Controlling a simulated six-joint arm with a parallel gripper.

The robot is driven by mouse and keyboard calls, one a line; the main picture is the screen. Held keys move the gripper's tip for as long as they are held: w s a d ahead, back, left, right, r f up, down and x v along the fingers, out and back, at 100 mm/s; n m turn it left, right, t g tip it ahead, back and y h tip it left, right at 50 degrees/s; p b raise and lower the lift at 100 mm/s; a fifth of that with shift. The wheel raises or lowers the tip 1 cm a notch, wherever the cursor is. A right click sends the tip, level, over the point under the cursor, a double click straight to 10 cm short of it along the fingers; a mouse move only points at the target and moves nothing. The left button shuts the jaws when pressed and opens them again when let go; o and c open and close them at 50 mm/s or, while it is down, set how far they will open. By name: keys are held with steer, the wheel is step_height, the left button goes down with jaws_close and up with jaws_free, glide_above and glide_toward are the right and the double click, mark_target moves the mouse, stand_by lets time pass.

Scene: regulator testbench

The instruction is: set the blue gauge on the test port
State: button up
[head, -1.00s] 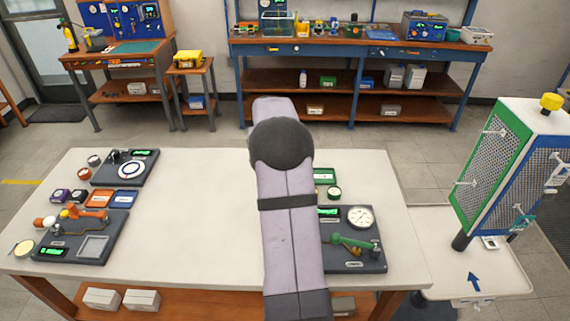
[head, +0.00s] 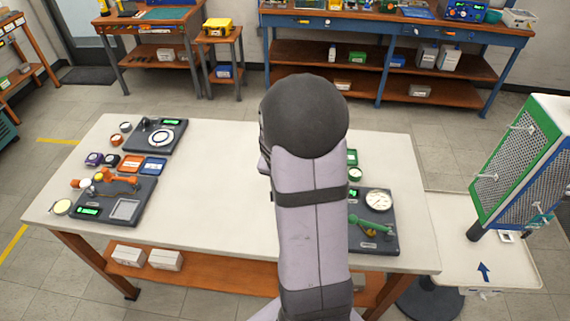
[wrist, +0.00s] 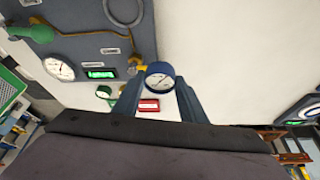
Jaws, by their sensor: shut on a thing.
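My gripper (wrist: 160,98) shows in the wrist view, its two blue fingers shut on the blue gauge (wrist: 160,76). The gauge has a white dial and a blue rim, and its face is toward the camera. A dark grey test board (wrist: 85,62) lies left of the gauge; it also shows in the head view (head: 388,243). A brass-coloured fitting (wrist: 137,64) at the board's edge is beside the gauge in the picture; I cannot tell whether they touch or whether it is the test port. In the head view my arm hides the gripper and the blue gauge.
The board bears a white gauge (wrist: 59,69), a green-handled valve (wrist: 32,31) and a lit display (wrist: 101,73). A red block (wrist: 149,105) lies past the fingers. Two more boards (head: 155,137) (head: 115,202) stand on the left of the white table (head: 220,190). The table's middle is clear.

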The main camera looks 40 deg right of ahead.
steer(key=s+f+m+g, duration=0.1)
steer(key=s+m, duration=0.1)
steer(key=s+a+f+m+g, duration=0.1)
steer(key=s+m, duration=0.1)
steer(key=s, duration=0.1)
steer(key=s+m, duration=0.2)
steer(key=s, duration=0.1)
steer(key=shift+a+f+m+g+h, duration=0.25)
steer(key=shift+f+m+g+h, duration=0.15)
steer(key=shift+s+d+m+g, duration=0.15)
steer(key=shift+s+m+g, duration=0.25)
steer(key=shift+m, duration=0.7)
steer(key=m+g, duration=0.1)
steer(key=m, duration=0.2)
steer(key=shift+s+d+y, duration=0.1)
steer(key=shift+d+y, duration=0.05)
steer(key=shift+y, duration=0.15)
steer(key=m+g, duration=0.1)
steer(key=m, duration=0.1)
steer(key=shift+s+m+y, duration=0.1)
steer(key=shift+m+y, duration=0.2)
steer(key=shift+m, duration=0.1)
steer(key=shift+f, duration=0.1)
steer(key=shift+f+b, duration=1.25)
steer(key=shift+f, duration=1)
steer(key=shift+b, duration=0.8)
